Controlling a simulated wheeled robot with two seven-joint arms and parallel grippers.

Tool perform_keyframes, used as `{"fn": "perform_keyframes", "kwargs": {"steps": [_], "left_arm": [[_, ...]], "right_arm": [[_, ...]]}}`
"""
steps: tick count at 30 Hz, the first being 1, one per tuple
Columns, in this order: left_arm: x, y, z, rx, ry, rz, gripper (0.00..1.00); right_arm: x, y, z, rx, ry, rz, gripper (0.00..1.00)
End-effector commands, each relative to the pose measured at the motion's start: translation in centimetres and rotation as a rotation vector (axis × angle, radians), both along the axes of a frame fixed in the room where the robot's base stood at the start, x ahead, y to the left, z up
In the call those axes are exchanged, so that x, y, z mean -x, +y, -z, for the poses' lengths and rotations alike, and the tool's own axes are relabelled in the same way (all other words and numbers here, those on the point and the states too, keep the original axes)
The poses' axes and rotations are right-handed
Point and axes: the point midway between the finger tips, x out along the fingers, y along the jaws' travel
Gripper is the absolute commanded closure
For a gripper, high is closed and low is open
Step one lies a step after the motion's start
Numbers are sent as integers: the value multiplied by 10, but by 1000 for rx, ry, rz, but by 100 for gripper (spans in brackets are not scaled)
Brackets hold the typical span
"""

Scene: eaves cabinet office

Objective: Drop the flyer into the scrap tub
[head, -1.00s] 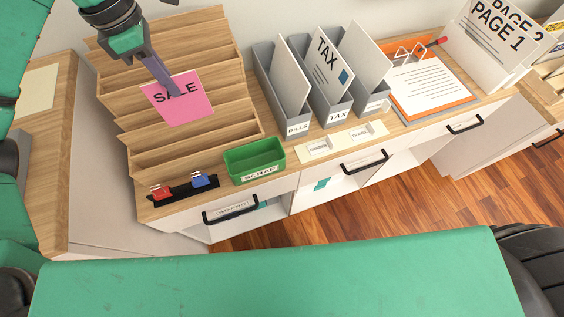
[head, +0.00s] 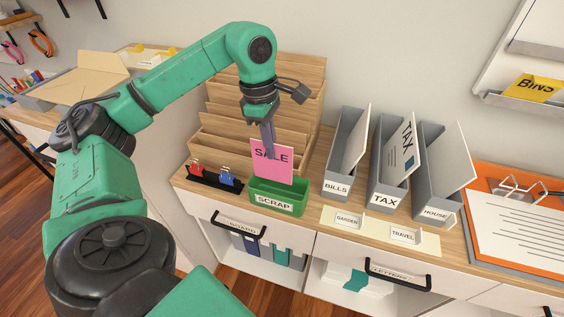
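The pink flyer (head: 273,163) marked SALE hangs upright in my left gripper (head: 270,150), which is shut on its upper part. The green scrap tub (head: 278,203) stands on the cabinet top in front of the wooden sorter. The flyer is over the tub, and its lower edge appears at or just behind the tub's rim; I cannot tell whether it is inside. My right gripper is not in view.
A wooden tiered sorter (head: 301,89) stands behind the tub. A black tray with red and blue clips (head: 215,179) is to the left. Grey file holders (head: 338,180) marked BILLS, TAX and HOUSE stand to the right. Label cards (head: 374,230) lie in front.

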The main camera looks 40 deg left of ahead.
Motion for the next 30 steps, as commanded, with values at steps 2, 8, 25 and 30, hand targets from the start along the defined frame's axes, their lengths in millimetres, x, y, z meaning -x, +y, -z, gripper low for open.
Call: {"fn": "perform_keyframes", "kwargs": {"steps": [2, 8, 25, 30], "left_arm": [[0, 0, 6, 0, -1, 0, 100], [0, 0, 4, 0, -1, -1, 100], [-1, 2, -18, 2, -5, 0, 61], [2, 7, -77, 1, -7, -1, 61]], "right_arm": [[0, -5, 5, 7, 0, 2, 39], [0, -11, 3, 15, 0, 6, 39], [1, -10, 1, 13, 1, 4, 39], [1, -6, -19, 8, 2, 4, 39]]}}
